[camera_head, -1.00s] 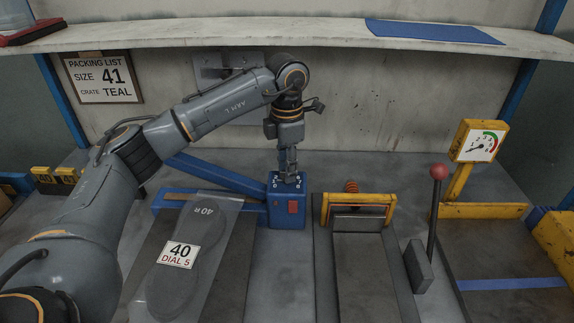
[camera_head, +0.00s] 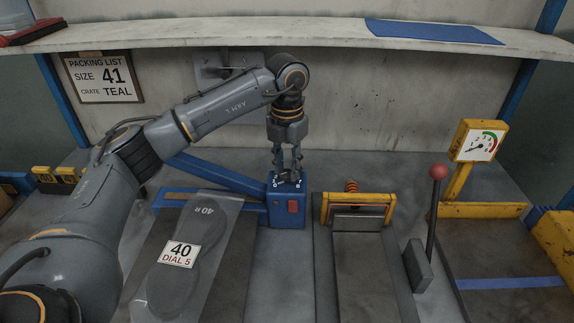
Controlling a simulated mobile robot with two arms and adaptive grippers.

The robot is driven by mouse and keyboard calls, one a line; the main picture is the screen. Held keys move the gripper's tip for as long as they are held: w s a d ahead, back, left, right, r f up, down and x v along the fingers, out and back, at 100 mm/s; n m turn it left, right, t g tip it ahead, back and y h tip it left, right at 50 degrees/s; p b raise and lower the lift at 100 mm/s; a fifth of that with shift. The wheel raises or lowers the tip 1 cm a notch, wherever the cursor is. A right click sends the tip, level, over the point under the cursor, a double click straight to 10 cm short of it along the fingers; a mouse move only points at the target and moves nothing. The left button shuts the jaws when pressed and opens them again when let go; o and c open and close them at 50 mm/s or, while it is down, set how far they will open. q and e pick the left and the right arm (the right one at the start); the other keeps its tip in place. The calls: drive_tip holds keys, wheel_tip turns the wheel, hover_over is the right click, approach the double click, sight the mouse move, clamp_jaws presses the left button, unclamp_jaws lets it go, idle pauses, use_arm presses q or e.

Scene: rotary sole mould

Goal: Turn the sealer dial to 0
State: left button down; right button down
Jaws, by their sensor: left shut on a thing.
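The sealer is a blue box (camera_head: 287,212) with a red switch (camera_head: 293,206) on its front, standing at the back middle of the bench. The dial (camera_head: 288,177) is on its top, with white marks around it. My left gripper (camera_head: 288,172) points straight down from above and is shut on the dial, hiding most of it. The dial's setting cannot be read. My right gripper is not in view.
A yellow-framed press (camera_head: 358,209), a red-knobbed lever (camera_head: 438,173) and a gauge (camera_head: 477,142) stand to the right. A shelf (camera_head: 300,33) spans above.

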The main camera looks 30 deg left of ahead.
sight(286, 173)
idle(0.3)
use_arm(q)
drive_tip(key=c, duration=1)
unclamp_jaws()
drive_tip(key=shift+r, duration=0.1)
wheel_tip(286, 173, up, 12)
drive_tip(key=shift+s, duration=0.1)
